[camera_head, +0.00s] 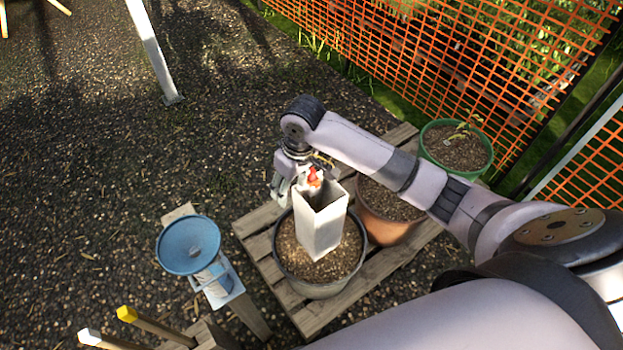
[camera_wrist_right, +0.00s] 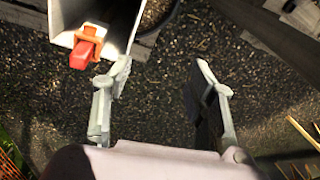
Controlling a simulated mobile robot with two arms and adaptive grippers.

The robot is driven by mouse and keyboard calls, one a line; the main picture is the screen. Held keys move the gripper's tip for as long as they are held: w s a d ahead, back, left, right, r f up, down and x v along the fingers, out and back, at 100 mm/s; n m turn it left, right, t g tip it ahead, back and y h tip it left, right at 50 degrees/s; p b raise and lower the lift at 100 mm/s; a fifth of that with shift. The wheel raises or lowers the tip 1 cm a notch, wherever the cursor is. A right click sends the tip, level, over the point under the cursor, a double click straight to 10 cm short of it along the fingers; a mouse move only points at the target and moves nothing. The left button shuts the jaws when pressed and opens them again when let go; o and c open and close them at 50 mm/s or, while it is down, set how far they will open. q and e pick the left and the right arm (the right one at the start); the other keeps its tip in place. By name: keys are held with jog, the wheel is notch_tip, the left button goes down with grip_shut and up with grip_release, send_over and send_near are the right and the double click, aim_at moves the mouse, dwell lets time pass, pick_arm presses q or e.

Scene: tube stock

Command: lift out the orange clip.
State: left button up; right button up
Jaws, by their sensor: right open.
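The orange clip (camera_head: 314,177) sits at the far top rim of a white square tube (camera_head: 320,232). The tube stands upright in the soil of a grey pot (camera_head: 345,286). In the right wrist view the orange-red clip (camera_wrist_right: 86,48) is at the upper left, on the edge of the white tube (camera_wrist_right: 62,14). My right gripper (camera_head: 284,192) is just behind and left of the tube top. In the wrist view its open fingers (camera_wrist_right: 163,70) have only ground between them; the clip lies outside, left of the left finger. My left gripper is not in view.
The grey pot shares a wooden pallet (camera_head: 256,219) with a terracotta pot (camera_head: 384,229) and a green-rimmed pot (camera_head: 455,149). A blue dish (camera_head: 188,245) on a post stands left. Orange mesh fencing (camera_head: 440,50) runs behind. Gravel at left is mostly clear.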

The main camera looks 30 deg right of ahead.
notch_tip(320, 180, up, 11)
jog(key=m+g+h, duration=0.1)
jog(key=m, duration=0.1)
send_over(313, 171)
notch_tip(313, 171, down, 17)
jog(key=c, duration=0.8)
